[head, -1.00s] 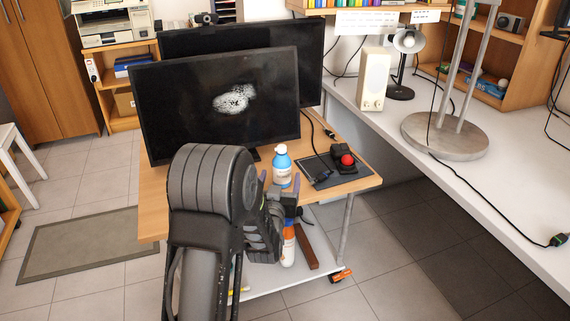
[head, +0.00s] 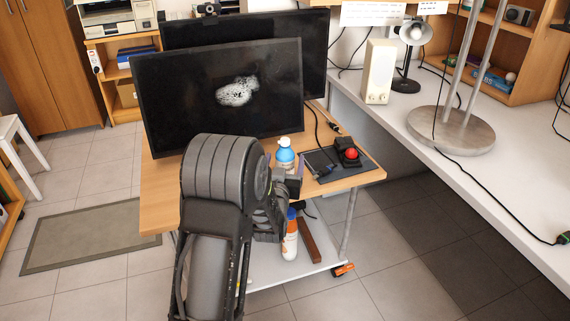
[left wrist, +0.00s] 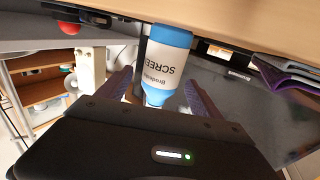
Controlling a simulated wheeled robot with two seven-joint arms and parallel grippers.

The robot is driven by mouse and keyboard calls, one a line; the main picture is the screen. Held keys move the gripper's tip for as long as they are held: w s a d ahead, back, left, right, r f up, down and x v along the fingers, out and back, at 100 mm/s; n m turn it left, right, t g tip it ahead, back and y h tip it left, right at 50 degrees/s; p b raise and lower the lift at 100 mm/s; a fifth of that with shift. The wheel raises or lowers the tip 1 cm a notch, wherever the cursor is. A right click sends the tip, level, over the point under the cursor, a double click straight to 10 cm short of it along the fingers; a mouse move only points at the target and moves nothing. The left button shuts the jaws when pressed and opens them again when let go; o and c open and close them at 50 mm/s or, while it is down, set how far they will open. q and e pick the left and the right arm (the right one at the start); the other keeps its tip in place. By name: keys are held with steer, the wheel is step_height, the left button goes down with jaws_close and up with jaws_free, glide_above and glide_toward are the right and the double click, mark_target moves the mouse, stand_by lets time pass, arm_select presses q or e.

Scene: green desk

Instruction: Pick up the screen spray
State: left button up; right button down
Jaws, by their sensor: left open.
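The screen spray is a blue and white bottle (head: 285,158) standing upright on the wooden desk in front of the monitors. In the left wrist view, which is turned upside down, the bottle (left wrist: 166,62) shows its "SCREEN" label and lies between the two purple-grey fingers of my left gripper (left wrist: 160,82). The fingers are open, with a gap visible on each side of the bottle. In the head view my left gripper (head: 281,178) is at the bottle's near side, mostly hidden by my own arm. My right gripper is not in view.
Two monitors (head: 215,110) stand behind the bottle. A dark mat (head: 322,168) with a red-button device (head: 350,154) is to its right. An orange and white bottle (head: 290,243) stands on the lower shelf. A white bench (head: 440,170) runs along the right.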

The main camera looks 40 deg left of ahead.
arm_select(q)
steer(key=shift+b+x, duration=0.45)
steer(key=shift+x, duration=2.1)
steer(key=c, duration=1.6)
steer(key=shift+r, duration=0.1)
steer(key=shift+c, duration=0.2)
step_height(320, 180, up, 10)
steer(key=p, duration=0.2)
steer(key=shift+p, duration=0.3)
